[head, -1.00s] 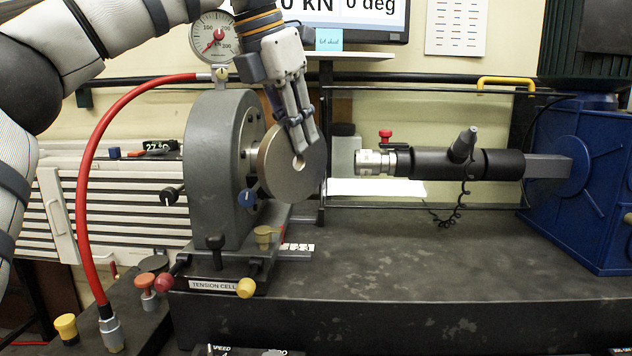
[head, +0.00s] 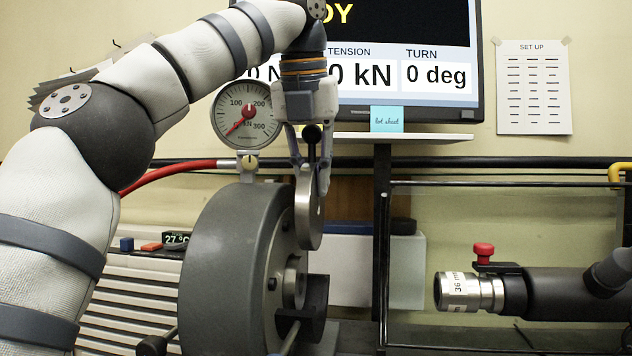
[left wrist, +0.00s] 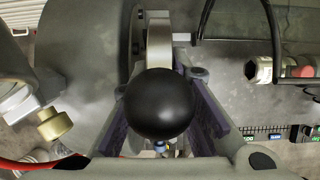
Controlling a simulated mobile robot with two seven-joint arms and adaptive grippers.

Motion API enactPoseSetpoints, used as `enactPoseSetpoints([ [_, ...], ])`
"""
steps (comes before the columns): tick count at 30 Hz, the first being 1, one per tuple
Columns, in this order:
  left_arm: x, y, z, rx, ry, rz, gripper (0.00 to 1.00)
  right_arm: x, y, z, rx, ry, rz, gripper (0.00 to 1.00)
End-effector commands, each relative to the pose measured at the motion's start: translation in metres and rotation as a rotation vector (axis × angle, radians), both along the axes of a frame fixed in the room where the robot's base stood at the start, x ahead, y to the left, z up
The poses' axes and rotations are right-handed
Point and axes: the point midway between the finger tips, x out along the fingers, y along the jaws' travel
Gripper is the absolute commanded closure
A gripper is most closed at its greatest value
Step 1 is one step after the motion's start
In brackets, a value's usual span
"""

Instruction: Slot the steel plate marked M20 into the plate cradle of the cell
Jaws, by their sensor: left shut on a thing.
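My left gripper (head: 308,190) is shut on a round steel plate (head: 308,208), seen nearly edge-on in the head view. Its rim also shows between the fingers in the left wrist view (left wrist: 158,45). Any marking on it is unreadable. A black ball knob (head: 312,132) on a stem shows between the fingers and fills the middle of the left wrist view (left wrist: 160,103). The plate hangs upright beside the grey tension cell (head: 215,270), appearing above the cell's hub (head: 294,283). A dark bracket, apparently the plate cradle (head: 316,300), sits below the plate. My right gripper is out of view.
A dial gauge (head: 246,115) and red hose (head: 175,172) are close to my left arm. A black tool with a silver socket (head: 468,292) lies to the right, with a gap between it and the plate. A monitor (head: 415,60) hangs behind.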

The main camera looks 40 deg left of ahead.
Motion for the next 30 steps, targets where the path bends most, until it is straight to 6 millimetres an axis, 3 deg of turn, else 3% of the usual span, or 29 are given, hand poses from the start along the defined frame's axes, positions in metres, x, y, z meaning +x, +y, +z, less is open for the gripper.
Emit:
enactPoseSetpoints([
  [15, -0.002, 0.0, 0.008, 0.007, -0.024, 0.01, 1.0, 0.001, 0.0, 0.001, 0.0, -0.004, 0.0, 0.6],
  [30, -0.001, 0.001, -0.027, 0.007, -0.024, 0.01, 1.0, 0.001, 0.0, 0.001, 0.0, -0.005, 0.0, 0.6],
])
